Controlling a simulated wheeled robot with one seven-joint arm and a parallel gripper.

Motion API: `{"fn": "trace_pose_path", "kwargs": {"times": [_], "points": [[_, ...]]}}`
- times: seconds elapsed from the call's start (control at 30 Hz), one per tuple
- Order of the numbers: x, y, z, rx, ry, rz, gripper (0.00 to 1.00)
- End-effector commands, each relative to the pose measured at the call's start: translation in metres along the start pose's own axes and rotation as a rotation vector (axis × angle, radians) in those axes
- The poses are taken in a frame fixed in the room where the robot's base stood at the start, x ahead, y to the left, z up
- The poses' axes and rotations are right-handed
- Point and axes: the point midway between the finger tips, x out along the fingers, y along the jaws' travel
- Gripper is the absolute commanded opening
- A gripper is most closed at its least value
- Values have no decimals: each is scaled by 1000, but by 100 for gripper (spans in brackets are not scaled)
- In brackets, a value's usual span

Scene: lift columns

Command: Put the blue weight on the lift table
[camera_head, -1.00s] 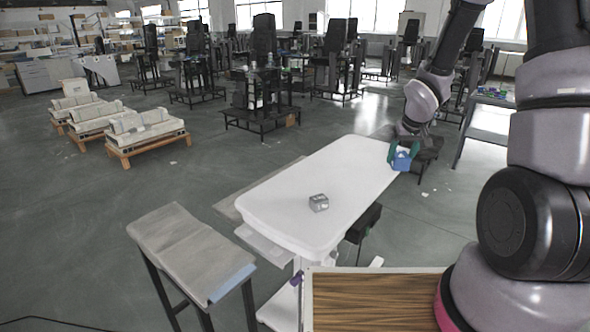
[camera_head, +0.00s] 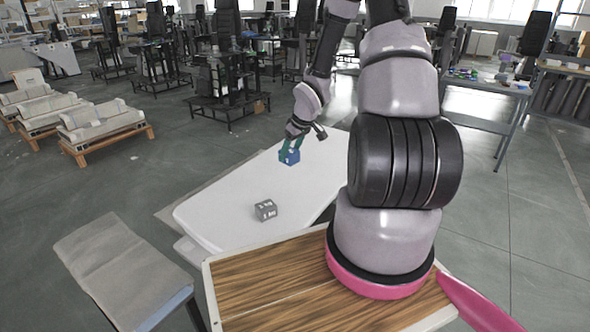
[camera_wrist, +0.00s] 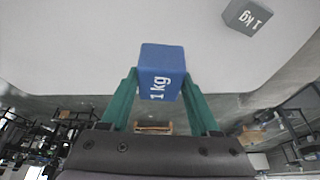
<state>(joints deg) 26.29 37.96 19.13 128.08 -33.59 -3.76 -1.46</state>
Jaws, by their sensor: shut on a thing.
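The blue weight (camera_head: 290,157), a cube marked "1 kg", is between the green fingers of my gripper (camera_head: 286,150). In the wrist view the blue weight (camera_wrist: 162,72) sits between the fingertips of my gripper (camera_wrist: 161,88), with a finger against each side. My gripper is shut on it. In the head view it appears over the far part of the white lift table (camera_head: 225,195). I cannot tell whether its underside touches the top. The white top also fills much of the wrist view (camera_wrist: 70,50).
A grey weight (camera_head: 265,210), also marked "1 kg", stands on the near part of the white top; it shows at upper right in the wrist view (camera_wrist: 246,16). A grey padded bench (camera_head: 120,270) stands at the left. White top between the two weights is clear.

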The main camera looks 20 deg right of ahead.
Motion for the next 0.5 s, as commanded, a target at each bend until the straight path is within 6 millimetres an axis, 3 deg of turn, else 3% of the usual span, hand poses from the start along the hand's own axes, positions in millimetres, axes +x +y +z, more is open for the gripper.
{"fn": "trace_pose_path", "kwargs": {"times": [0.33,0.5], "points": [[31,12,16,-147,0,-61,0],[58,11,27,-153,-1,-63,0]]}}
